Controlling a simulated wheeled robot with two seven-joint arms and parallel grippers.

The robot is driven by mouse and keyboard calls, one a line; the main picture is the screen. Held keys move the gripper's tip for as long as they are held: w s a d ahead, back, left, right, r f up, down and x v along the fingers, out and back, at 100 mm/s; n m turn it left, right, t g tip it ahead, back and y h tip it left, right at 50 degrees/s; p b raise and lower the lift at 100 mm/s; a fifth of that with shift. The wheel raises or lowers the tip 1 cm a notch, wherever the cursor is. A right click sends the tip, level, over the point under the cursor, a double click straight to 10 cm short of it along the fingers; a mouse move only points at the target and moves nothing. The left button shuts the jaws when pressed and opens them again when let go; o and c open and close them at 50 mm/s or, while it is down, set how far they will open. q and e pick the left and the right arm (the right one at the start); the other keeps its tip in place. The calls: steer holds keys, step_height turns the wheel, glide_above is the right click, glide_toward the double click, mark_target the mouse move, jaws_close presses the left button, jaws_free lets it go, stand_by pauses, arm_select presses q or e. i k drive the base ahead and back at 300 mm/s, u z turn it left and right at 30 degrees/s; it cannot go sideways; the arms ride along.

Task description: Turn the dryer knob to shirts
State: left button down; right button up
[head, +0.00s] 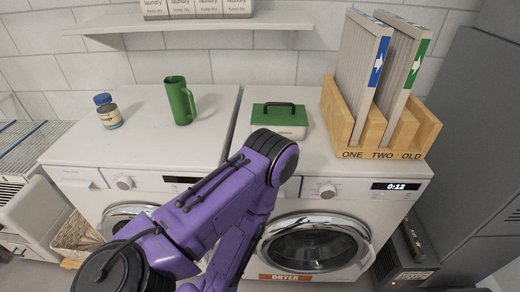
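The dryer (406,197) is the white machine on the right, with an orange "DRYER" label (291,278) below its round door (312,246). Its round silver knob (327,191) is on the front panel, left of a display (396,186) reading 0:12. The knob's printed settings and pointer are too small to read. A purple arm of mine comes in from the lower left, bends in front of the machines and drops out at the bottom edge. Its elbow is to the left of the knob. Neither gripper shows in this view.
A washer (190,145) with its own knob (124,182) stands to the left. A shelf (199,23) is above.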

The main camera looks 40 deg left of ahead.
mark_target(327, 192)
steer(key=u, duration=1)
steer(key=k, duration=0.7)
steer(key=z, duration=0.2)
